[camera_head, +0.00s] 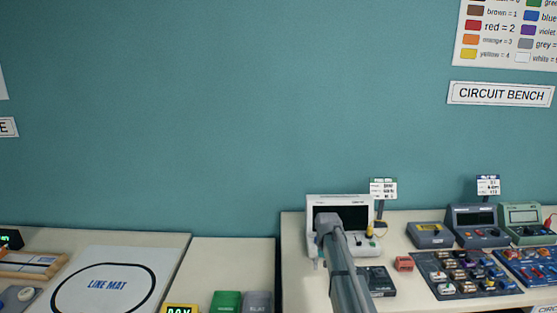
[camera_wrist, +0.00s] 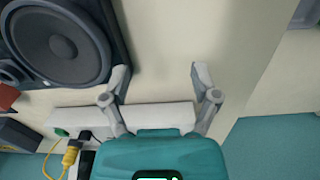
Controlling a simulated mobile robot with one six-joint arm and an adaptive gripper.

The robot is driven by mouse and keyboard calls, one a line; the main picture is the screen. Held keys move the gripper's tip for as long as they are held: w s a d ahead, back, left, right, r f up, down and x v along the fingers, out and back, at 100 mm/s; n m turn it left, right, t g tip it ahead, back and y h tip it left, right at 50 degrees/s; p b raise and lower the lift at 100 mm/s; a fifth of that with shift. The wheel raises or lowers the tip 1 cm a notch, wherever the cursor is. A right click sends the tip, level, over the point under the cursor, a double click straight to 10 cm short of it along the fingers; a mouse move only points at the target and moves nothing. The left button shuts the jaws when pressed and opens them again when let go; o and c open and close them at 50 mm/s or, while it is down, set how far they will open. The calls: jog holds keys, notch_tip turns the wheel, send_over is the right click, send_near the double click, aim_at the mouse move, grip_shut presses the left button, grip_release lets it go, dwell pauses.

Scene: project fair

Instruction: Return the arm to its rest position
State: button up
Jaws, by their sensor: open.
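My gripper (camera_wrist: 160,75) shows in the wrist view with its two grey fingers spread apart and nothing between them. Pale bench surface lies below the gap. In the head view my grey arm reaches up from the bottom over the right-hand bench, and its end is in front of the white instrument (camera_head: 350,199) with a dark screen. The arm hides part of that instrument, and the fingers are mostly hidden there. The white instrument also shows as a pale bar (camera_wrist: 165,114) behind the fingers in the wrist view.
A dark box with a round speaker-like disc (camera_wrist: 60,45) lies beside the fingers; it also shows in the head view (camera_head: 380,282). A red block (camera_head: 404,263), meters (camera_head: 478,224) and component boards (camera_head: 465,275) stand to the right. A line mat (camera_head: 75,275) lies left.

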jog(key=s, duration=2.8)
jog(key=shift+n, duration=0.4)
